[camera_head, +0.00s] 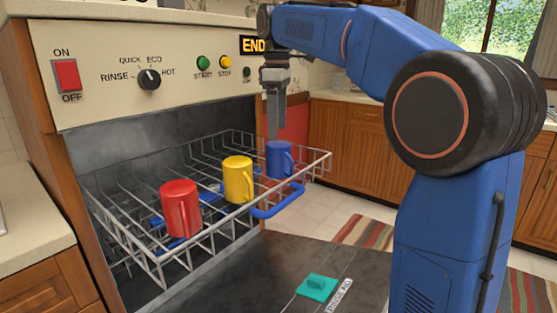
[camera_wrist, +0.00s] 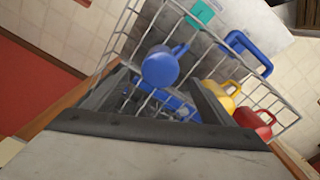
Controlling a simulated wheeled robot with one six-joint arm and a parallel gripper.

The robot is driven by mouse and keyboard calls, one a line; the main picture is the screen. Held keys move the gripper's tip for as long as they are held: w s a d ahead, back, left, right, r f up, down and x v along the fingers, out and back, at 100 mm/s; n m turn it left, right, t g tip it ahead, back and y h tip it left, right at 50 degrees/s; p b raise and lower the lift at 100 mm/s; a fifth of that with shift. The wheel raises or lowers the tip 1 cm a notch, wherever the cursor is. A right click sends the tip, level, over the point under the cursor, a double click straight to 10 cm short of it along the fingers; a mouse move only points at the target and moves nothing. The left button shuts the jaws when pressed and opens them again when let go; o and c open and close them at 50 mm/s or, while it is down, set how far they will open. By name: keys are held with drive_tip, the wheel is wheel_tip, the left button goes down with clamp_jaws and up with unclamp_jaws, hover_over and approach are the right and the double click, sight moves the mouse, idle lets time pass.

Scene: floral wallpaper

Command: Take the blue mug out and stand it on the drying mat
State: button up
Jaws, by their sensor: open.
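The blue mug (camera_head: 279,160) stands in the pulled-out wire rack, at its far right end, with its handle to the right. In the wrist view the blue mug (camera_wrist: 160,68) shows a closed round blue face, as if upside down. My gripper (camera_head: 274,138) points down at the mug, its fingertips at about the height of the mug's top. In the wrist view my gripper (camera_wrist: 161,82) is open, with one finger on each side of the mug in the picture. Whether the tips reach below its top edge is unclear. No drying mat is visible.
A yellow mug (camera_head: 237,178) and a red mug (camera_head: 178,208) stand in the same rack (camera_head: 318,163), left of the blue mug. A blue rack handle (camera_head: 278,202) sticks out in front. The open dishwasher door (camera_head: 265,262), with a teal cap (camera_head: 316,287), lies below.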

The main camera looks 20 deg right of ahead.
sight(279, 143)
drive_tip(key=shift+s+d+f, duration=0.1)
drive_tip(key=shift+f, duration=3.2)
drive_tip(key=c, duration=1.3)
